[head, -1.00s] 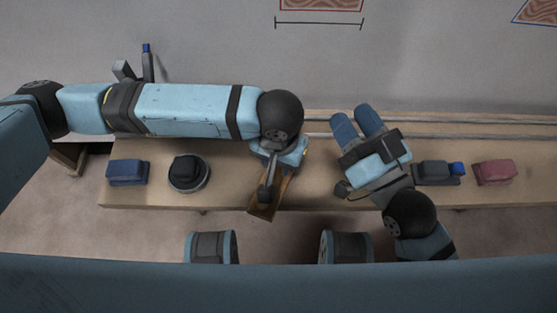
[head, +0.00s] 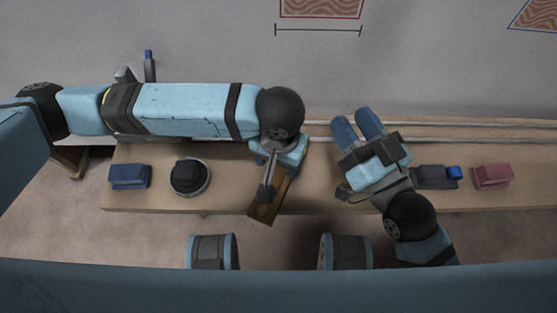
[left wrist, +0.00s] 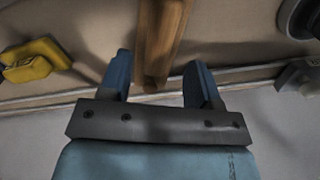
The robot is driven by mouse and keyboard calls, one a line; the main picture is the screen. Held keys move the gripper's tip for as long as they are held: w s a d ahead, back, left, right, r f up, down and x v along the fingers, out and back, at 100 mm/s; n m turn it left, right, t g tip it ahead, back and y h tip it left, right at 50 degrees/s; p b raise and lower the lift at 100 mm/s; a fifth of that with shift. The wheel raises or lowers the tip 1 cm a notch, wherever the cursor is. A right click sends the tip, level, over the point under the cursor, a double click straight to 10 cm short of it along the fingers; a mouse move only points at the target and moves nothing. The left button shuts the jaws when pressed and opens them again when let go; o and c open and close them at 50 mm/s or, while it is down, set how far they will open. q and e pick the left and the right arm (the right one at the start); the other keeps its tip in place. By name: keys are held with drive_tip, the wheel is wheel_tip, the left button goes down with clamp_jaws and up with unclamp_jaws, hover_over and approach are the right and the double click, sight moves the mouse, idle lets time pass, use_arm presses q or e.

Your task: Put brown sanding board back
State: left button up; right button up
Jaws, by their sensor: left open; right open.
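The brown sanding board (head: 264,212) lies slanted on the bench, its near end sticking out past the bench's front edge. In the left wrist view the board (left wrist: 160,38) runs down from the top edge to between the fingers. My left gripper (left wrist: 158,78) is open, with one finger on each side of the board's end and a gap to each.
A blue block (head: 129,176) and a round black sander (head: 189,175) stand left on the bench. A grey block (head: 432,177) and a red block (head: 492,176) stand right. A yellow tool (left wrist: 36,62) shows in the left wrist view. Rails (head: 450,125) run along the back.

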use_arm(q)
wheel_tip(320, 180, up, 10)
drive_tip(key=p, duration=0.4)
drive_tip(key=s+d+m+h, duration=0.1)
drive_tip(key=s+d+h, duration=0.2)
drive_tip(key=d+h, duration=0.25)
drive_tip(key=n+t+h, duration=0.3)
drive_tip(key=t, duration=0.9)
hover_over(279, 171)
drive_tip(key=w+a, duration=0.2)
drive_tip(key=a, duration=0.6)
wheel_tip(279, 171, down, 3)
drive_tip(key=s+a+f+t+y, duration=0.2)
drive_tip(key=a, duration=0.5)
drive_tip(key=shift+s+y, duration=0.2)
drive_tip(key=shift+y, duration=0.15)
use_arm(e)
wheel_tip(279, 171, down, 8)
drive_tip(key=d+g+h, duration=0.2)
drive_tip(key=g+h, duration=0.1)
drive_tip(key=shift+s+d+g, duration=0.2)
drive_tip(key=shift+d+g, duration=0.1)
drive_tip(key=shift+d, duration=0.1)
use_arm(q)
drive_tip(key=shift+r, duration=0.1)
use_arm(e)
drive_tip(key=shift+r, duration=0.1)
